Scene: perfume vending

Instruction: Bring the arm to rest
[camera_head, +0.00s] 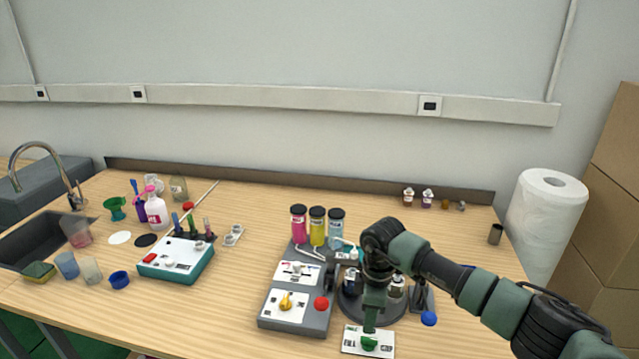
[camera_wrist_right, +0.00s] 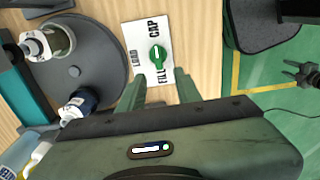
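My right arm comes in from the right in the head view. Its gripper (camera_head: 370,325) points down at the green knob (camera_head: 369,343) on a white plate (camera_head: 352,336) at the front of the table. In the right wrist view the two green fingers (camera_wrist_right: 158,88) are apart with nothing between them. The green knob (camera_wrist_right: 158,57) lies just beyond the fingertips, on the plate marked LOAD, FILL and CAP (camera_wrist_right: 137,35). I cannot tell whether the fingers touch the knob. My left gripper is not in the head view.
A grey machine (camera_head: 268,318) with pink, yellow and blue bottles stands left of my right gripper. A dark round turntable (camera_head: 352,310) with small bottles is right behind it. A teal-white device (camera_head: 172,262) stands further left. A paper roll (camera_head: 543,225) stands at the right.

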